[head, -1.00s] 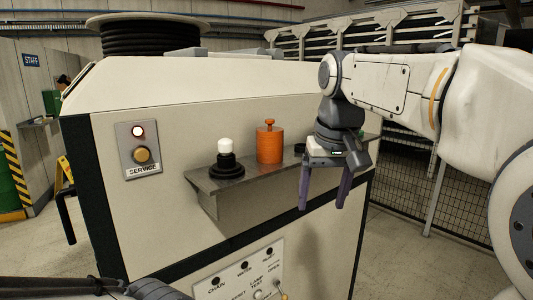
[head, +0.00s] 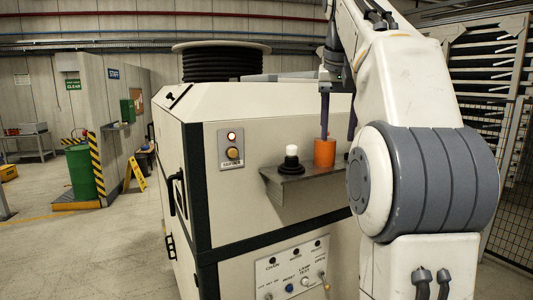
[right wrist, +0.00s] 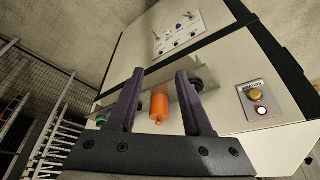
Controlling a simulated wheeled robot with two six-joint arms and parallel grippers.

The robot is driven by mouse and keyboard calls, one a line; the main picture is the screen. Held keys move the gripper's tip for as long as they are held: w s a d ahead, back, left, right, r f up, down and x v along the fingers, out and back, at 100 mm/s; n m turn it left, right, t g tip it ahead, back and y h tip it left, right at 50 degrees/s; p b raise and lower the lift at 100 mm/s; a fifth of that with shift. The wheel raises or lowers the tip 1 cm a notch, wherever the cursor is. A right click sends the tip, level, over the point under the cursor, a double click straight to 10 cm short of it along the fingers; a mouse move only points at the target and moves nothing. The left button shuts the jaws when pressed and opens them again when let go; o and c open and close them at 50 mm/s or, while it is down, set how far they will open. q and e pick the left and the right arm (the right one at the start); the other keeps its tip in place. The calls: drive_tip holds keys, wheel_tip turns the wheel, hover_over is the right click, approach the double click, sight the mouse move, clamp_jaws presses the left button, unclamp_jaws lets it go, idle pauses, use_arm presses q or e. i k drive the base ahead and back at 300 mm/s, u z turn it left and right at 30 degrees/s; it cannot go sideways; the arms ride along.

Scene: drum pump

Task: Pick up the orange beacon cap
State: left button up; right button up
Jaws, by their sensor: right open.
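The orange beacon cap (head: 324,154) stands upright on a grey shelf on the front of the cream cabinet. It is a cylinder with a small knob, partly covered by my right gripper. My right gripper (head: 338,136) points down over it, open, with its dark fingers spread and nothing held. In the right wrist view the cap (right wrist: 159,105) shows in the gap between the two fingers (right wrist: 160,73). How far the fingertips are from it I cannot tell. My left gripper is not in view.
The shelf (head: 300,188) also bears a white-topped black beacon base (head: 291,160) left of the cap. The cream cabinet (head: 236,207) has a service panel (head: 231,146) and a lower switch panel (head: 292,270). A mesh fence stands at the right.

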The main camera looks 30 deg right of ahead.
sight(324, 152)
drive_tip(key=i, duration=1.3)
drive_tip(key=z, duration=0.6)
